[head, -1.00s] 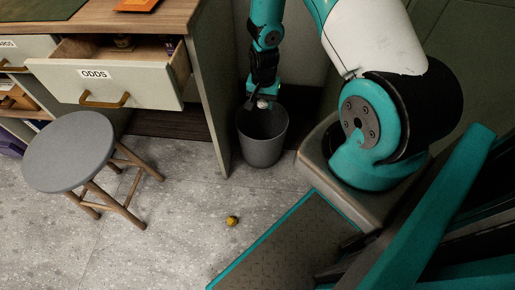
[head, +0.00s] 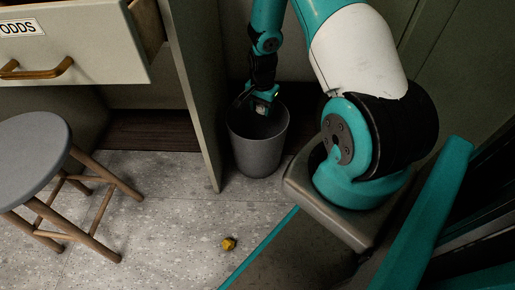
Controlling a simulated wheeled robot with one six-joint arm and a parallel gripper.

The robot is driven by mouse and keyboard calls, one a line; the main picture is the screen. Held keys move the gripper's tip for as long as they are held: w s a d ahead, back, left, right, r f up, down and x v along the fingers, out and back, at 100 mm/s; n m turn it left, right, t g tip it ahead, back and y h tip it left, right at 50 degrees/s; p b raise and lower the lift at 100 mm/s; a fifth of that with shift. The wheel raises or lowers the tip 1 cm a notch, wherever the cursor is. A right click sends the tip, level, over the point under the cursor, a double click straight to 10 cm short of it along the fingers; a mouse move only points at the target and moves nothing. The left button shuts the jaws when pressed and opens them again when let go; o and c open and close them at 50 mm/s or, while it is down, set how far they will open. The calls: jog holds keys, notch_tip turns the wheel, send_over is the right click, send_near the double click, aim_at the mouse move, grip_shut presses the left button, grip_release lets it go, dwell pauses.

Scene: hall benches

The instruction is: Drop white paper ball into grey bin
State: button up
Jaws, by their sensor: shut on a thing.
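The grey bin (head: 258,150) stands on the floor beside the end panel of the bench, with its open mouth facing up. My gripper (head: 261,106) points down at the bin's mouth, inside the outline of the rim in this view. It is shut on the white paper ball (head: 261,110), of which only a small pale patch shows between the fingers. The bin's inside is dark, and I cannot tell what lies in it.
A yellow crumpled ball (head: 229,243) lies on the open floor in front of the bin. A round grey stool (head: 32,150) stands at the left. An open drawer marked ODDS (head: 75,45) juts out above it. The bench's end panel (head: 195,90) rises close left of the bin.

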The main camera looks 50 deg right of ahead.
notch_tip(320, 180, down, 4)
jog(key=b, duration=0.2)
jog(key=shift+r+b, duration=0.2)
jog(key=shift+b, duration=0.15)
jog(key=o, duration=1)
jog(key=shift+c, duration=0.2)
jog(key=shift+r, duration=0.15)
notch_tip(320, 180, up, 17)
jog(key=p, duration=0.8)
jog(key=shift+r, duration=0.1)
